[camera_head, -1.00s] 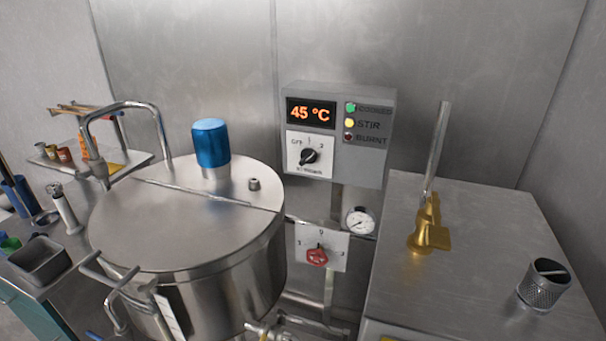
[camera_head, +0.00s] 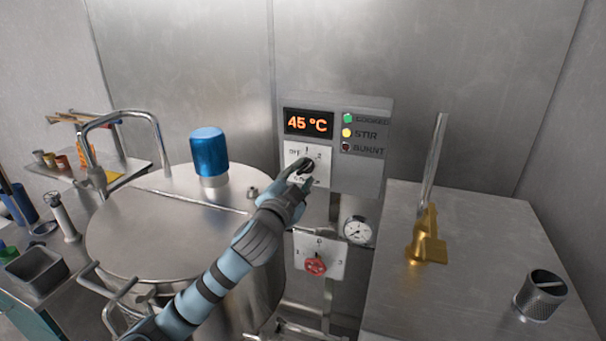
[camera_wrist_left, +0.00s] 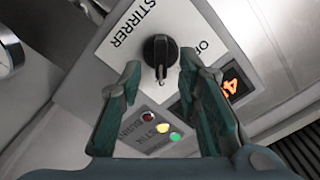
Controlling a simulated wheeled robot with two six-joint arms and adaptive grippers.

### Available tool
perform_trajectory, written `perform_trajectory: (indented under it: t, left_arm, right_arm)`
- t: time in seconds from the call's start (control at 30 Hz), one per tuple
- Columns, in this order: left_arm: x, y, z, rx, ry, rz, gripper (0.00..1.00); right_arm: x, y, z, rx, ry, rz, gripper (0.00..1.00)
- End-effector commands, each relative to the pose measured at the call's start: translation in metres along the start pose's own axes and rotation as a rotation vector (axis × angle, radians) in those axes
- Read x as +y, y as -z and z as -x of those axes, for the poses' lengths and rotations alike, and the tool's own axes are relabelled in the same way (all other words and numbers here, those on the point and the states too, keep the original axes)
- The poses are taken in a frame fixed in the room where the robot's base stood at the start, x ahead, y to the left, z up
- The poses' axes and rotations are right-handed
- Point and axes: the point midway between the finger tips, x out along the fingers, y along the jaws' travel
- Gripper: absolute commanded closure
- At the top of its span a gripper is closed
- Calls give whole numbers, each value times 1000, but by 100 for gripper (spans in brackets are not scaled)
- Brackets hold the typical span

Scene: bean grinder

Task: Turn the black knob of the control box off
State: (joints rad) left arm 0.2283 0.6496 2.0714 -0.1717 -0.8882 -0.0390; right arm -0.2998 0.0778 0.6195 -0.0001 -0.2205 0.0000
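The grey control box (camera_head: 360,176) hangs on the metal wall, with a 45 °C display (camera_head: 309,122) and lamps beside it. Its black knob (camera_wrist_left: 160,50) sits on a white plate marked STIRRER and OFF. In the head view my left gripper (camera_head: 300,176) reaches up to the knob and partly hides it. In the left wrist view the gripper's two fingers (camera_wrist_left: 157,85) are spread, with the knob seen between and just beyond their tips; I cannot tell whether they touch it. The knob's exact setting is unclear. My right gripper is not in view.
A steel kettle with a blue motor cap (camera_head: 209,152) stands left of the box. Below the box are a red valve knob (camera_head: 316,264) and a pressure gauge (camera_head: 358,230).

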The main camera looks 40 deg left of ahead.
Motion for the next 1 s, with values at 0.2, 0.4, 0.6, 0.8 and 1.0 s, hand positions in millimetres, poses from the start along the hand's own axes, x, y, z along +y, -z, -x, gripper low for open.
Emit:
perform_trajectory:
  t: [0.2,0.4,0.6,0.8,1.0]
  left_arm:
    - [0,0,-22,0,0,0,69]
    - [0,0,-23,-1,-1,-1,69]
    - [0,0,-23,-1,-1,-1,93]
    - [0,0,-23,-1,-1,-1,100]
    - [0,0,-23,-1,-1,19,100]
  right_arm:
    - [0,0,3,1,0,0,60]
    - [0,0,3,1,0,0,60]
    - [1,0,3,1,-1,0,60]
    - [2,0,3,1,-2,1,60]
    - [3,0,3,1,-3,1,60]
